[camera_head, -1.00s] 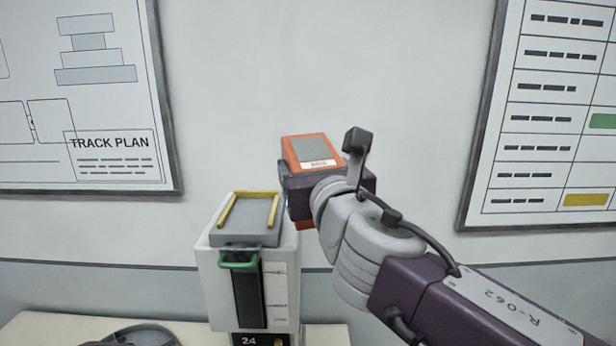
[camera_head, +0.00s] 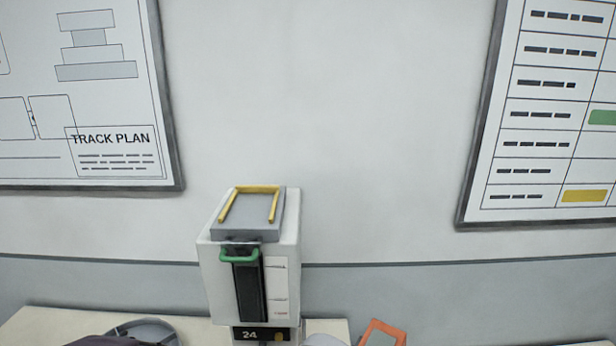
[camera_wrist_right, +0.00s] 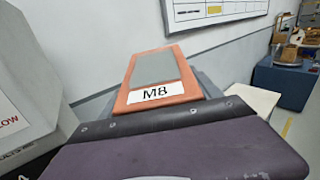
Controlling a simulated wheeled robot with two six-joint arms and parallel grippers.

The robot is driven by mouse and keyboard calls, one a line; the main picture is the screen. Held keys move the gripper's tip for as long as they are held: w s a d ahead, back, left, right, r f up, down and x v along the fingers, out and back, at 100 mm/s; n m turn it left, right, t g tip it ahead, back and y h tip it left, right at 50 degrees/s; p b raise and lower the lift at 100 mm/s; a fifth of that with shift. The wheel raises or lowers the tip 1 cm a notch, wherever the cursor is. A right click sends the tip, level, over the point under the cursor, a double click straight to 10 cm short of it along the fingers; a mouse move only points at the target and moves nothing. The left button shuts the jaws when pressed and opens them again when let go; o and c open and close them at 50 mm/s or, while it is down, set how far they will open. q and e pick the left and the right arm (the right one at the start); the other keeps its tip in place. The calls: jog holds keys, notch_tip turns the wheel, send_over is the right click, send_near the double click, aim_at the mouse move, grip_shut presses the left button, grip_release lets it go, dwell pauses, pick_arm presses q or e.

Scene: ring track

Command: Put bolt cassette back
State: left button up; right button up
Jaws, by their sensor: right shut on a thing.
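The bolt cassette (camera_head: 382,333) is an orange block with a grey panel, cut off by the lower edge of the head view. The right wrist view shows this cassette (camera_wrist_right: 158,75) with its white M8 label. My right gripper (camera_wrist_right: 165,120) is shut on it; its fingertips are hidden. A white dispenser (camera_head: 282,260) stands left of the cassette, with a green handle (camera_head: 239,258) and a number 24 plate. Its grey top (camera_head: 248,215) is empty, bordered by yellow rails. My left gripper is not in view.
The dispenser stands on a pale table (camera_head: 40,325) by the wall. A round grey object (camera_head: 148,330) lies to its left. Wall boards hang above on both sides. In the right wrist view, a blue cabinet (camera_wrist_right: 283,84) stands at the far right.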

jog(key=s+d+f+m+g+h+b, duration=0.1)
jog(key=d+f+b, duration=0.1)
jog(key=f+b, duration=0.6)
jog(key=d+f+m+g+h+b, duration=0.2)
jog(key=f+b, duration=0.7)
jog(key=f, duration=1.3)
jog(key=shift+s+d+f+g+h+b, duration=0.3)
jog(key=shift+s+f, duration=0.05)
